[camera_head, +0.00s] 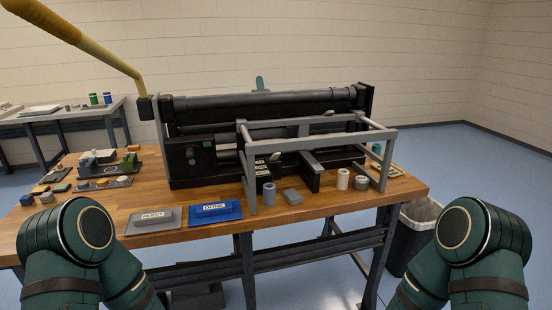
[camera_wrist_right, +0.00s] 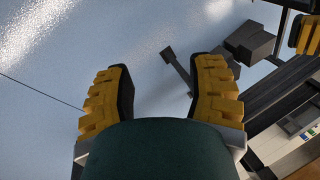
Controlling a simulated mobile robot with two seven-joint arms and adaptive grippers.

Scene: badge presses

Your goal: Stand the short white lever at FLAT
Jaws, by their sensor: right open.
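The black press (camera_head: 265,125) stands on the wooden table. A small pale piece (camera_head: 329,113) sticks out at the right of its front; I cannot tell whether it is the short white lever. Small pale labels (camera_head: 261,168) sit inside the grey frame on the press's front, too small to read here. My right gripper (camera_wrist_right: 165,88) is open and empty over the blue floor, away from the press. A yellow finger part (camera_wrist_right: 307,34) at the wrist view's upper right looks like my left gripper; its opening is cut off. Both grippers are outside the head view.
A long yellow-handled lever (camera_head: 95,45) rises at the press's left. The grey guard frame (camera_head: 320,133) juts out in front. A grey REJECT tray (camera_head: 153,220) and blue DONE tray (camera_head: 215,212) lie at the table's front edge. A bin (camera_head: 414,235) stands at right.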

